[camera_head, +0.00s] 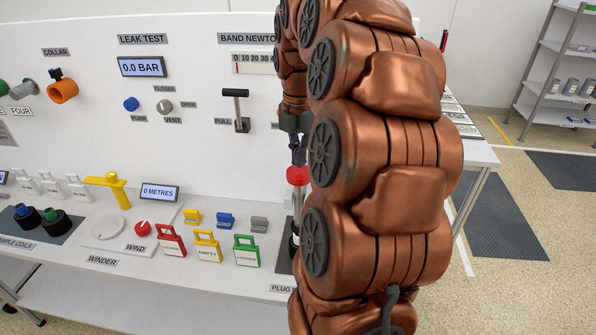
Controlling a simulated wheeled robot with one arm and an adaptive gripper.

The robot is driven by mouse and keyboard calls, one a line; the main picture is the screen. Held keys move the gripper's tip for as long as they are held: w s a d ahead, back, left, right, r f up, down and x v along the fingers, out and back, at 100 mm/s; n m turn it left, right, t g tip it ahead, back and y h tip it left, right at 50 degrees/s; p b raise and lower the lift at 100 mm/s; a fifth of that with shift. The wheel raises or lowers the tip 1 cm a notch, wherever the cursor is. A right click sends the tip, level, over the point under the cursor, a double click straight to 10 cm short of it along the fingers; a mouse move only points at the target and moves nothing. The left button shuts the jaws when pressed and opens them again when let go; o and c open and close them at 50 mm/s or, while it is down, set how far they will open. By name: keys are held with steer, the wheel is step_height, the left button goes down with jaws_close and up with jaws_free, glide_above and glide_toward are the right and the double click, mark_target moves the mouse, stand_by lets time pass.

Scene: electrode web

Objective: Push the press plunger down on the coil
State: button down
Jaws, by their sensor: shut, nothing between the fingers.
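The press plunger shows as a red knob (297,175) on a thin upright rod, right of the coloured tags on the bench and partly behind my copper arm. My gripper (298,158) points down just above the red knob, with its fingers shut and nothing between them. I cannot tell from this angle whether the fingertips touch the knob. A dark base (293,248) shows under the rod, mostly hidden by my arm. The coil under the plunger cannot be made out.
The white bench holds a yellow winder handle (112,187), a red wind button (143,229), and red, yellow and green tags (246,251). Dark coils (55,221) sit at the left. A black pull handle (238,110) stands out from the panel, left of my gripper.

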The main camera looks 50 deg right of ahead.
mark_target(299, 172)
steer(key=shift+f+b, duration=1.15)
steer(key=shift+f, duration=1.2)
stand_by(0.3)
steer(key=shift+r+p, duration=2)
steer(key=shift+r, duration=2.55)
